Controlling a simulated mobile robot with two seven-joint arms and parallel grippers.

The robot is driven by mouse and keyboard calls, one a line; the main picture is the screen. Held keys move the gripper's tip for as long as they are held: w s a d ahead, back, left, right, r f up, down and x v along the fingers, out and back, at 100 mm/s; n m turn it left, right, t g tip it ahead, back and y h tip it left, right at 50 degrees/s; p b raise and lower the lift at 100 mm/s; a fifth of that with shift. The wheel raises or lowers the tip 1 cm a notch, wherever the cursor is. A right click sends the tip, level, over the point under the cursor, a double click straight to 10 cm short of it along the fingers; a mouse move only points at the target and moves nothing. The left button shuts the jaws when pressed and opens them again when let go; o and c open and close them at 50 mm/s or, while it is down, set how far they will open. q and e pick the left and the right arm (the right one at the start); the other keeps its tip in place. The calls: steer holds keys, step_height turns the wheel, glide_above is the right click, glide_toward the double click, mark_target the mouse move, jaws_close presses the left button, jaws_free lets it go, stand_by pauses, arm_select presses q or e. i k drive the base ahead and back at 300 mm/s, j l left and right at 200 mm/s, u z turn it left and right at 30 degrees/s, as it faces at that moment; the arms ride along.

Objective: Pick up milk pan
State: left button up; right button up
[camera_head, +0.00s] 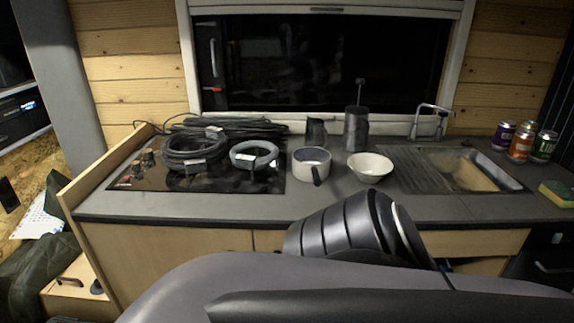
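The milk pan (312,162) is a small round pot, light outside, with a short dark handle that points toward me. It stands upright on the dark counter just right of the black hob, near the middle of the camera_head view. A white bowl (371,167) stands close to its right. Neither of my grippers shows in the view, so nothing is seen holding or touching the pan.
A dark jug (316,133) and a dark canister (356,130) stand behind the pan. The sink (470,172), several cans (520,144) and a sponge (556,193) are at right.

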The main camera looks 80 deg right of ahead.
mark_target(315, 174)
steer(key=z, duration=2.7)
steer(key=i+l+u, duration=0.25)
steer(key=l+u, duration=0.15)
